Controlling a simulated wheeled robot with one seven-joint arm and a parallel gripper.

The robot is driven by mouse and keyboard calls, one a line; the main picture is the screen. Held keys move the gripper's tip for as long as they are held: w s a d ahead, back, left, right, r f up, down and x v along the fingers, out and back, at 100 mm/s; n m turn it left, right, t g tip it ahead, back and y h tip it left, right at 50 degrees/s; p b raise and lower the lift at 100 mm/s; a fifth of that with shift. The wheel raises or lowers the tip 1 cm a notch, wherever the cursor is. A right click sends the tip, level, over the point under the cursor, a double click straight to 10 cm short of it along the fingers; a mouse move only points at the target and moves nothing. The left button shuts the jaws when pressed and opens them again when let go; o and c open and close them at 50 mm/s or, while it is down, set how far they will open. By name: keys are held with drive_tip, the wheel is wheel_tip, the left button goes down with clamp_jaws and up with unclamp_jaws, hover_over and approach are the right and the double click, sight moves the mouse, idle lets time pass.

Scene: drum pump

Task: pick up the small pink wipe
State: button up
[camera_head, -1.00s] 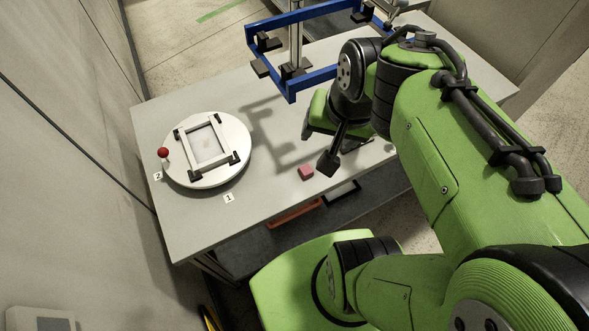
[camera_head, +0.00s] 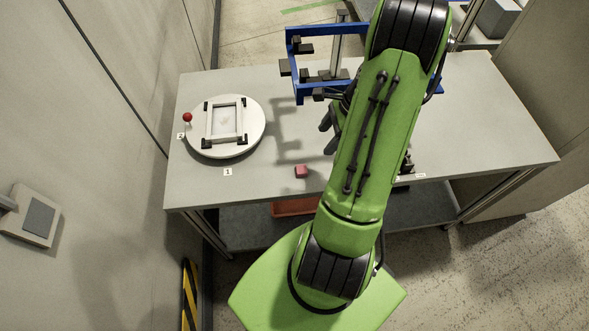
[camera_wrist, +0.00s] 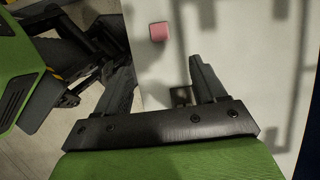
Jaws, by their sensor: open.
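The small pink wipe (camera_head: 301,171) is a little folded block lying on the grey table near its front edge, left of my arm. It also shows in the wrist view (camera_wrist: 158,32) near the top, beyond the fingertips and apart from them. My gripper (camera_wrist: 160,72) is open and empty, its two dark fingers spread apart. In the head view my gripper (camera_head: 328,132) is mostly hidden by my green arm, with dark finger parts showing just above and right of the wipe.
A white round turntable (camera_head: 256,126) with a framed plate and a red knob (camera_head: 187,117) stands on the left of the table (camera_head: 480,130). A blue frame (camera_head: 297,88) stands at the back. A red-brown tray (camera_head: 290,208) is on the lower shelf. The table's right side is largely clear.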

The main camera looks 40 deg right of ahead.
sight(302, 169)
drive_tip(key=x, duration=1.5)
drive_tip(key=shift+w+a+f+b, duration=0.2)
drive_tip(key=shift+f+b, duration=0.1)
drive_tip(key=shift+f, duration=0.05)
drive_tip(key=c, duration=1.1)
wheel_tip(302, 169, up, 10)
drive_tip(key=shift+r+p, duration=0.1)
drive_tip(key=shift+p, duration=0.2)
